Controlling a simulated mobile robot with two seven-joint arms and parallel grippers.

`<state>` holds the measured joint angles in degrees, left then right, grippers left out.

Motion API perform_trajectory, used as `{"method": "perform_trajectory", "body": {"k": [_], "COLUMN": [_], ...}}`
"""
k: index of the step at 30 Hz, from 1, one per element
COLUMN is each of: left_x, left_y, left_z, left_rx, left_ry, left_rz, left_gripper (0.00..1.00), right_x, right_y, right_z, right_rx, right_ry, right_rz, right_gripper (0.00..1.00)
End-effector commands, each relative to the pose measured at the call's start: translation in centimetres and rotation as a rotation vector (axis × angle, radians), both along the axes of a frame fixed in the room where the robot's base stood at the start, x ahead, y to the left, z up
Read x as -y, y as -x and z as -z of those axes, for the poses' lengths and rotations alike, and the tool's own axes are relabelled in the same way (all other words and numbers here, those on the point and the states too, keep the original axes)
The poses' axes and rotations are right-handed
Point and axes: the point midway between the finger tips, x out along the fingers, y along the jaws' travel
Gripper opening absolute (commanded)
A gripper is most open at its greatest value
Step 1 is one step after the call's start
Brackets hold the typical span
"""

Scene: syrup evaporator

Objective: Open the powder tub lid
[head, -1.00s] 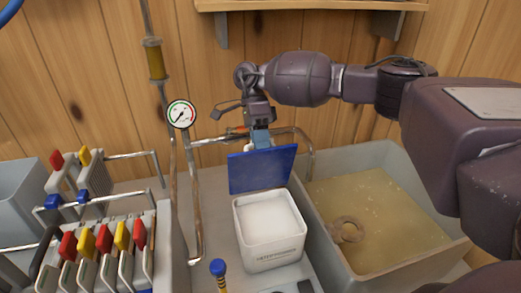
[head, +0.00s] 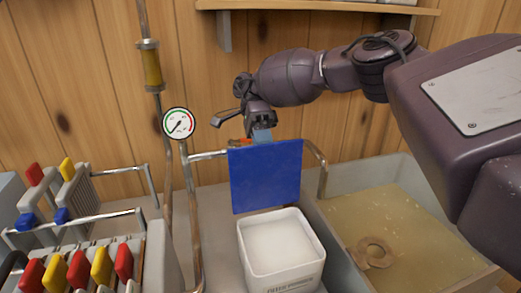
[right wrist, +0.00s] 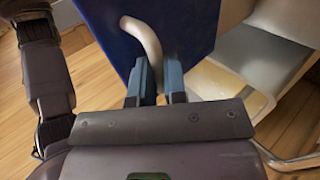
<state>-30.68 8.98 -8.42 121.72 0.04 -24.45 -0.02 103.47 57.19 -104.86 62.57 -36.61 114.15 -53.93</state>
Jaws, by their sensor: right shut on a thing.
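The powder tub (head: 297,277) is a white square tub with white powder inside, and its top is uncovered. Its blue lid (head: 266,178) stands up nearly vertical at the tub's back edge, its flat face towards me. My right gripper (head: 262,134) is at the lid's top edge, behind it. In the right wrist view the lid (right wrist: 165,22) fills the top, and a pale curved handle (right wrist: 146,42) runs between the fingers of the gripper (right wrist: 157,82), which is shut on it. The fingertips are partly hidden in the head view. My left gripper is not in view.
A grey basin (head: 350,275) of yellowish liquid with a ring-shaped thing (head: 374,252) stands right of the tub. A gauge (head: 179,123) and pipes rise on the left, near several coloured-handled levers (head: 101,265). A shelf (head: 320,6) is above.

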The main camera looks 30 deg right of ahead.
Motion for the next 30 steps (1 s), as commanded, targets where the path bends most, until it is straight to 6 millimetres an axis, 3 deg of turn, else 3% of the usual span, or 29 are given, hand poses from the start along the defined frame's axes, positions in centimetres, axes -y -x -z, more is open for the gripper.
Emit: {"method": "perform_trajectory", "body": {"k": [1, 26, 27, 30], "left_x": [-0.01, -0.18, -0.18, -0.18], "left_y": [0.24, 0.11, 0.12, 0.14], "left_z": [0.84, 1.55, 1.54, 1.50], "left_rx": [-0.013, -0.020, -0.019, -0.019], "left_ry": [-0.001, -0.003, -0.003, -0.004], "left_rz": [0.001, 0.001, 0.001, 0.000], "left_gripper": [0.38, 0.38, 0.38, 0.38], "right_x": [0.36, 0.50, 0.51, 0.49], "right_y": [-0.05, -0.53, -0.53, -0.55], "right_z": [1.97, 1.72, 1.72, 1.59], "right_rx": [-0.032, -0.072, -0.072, -0.070], "right_ry": [0.017, 0.007, 0.007, 0.005], "right_rz": [0.001, 0.000, 0.000, -0.001], "right_gripper": [0.00, 0.00, 0.16, 0.31]}}
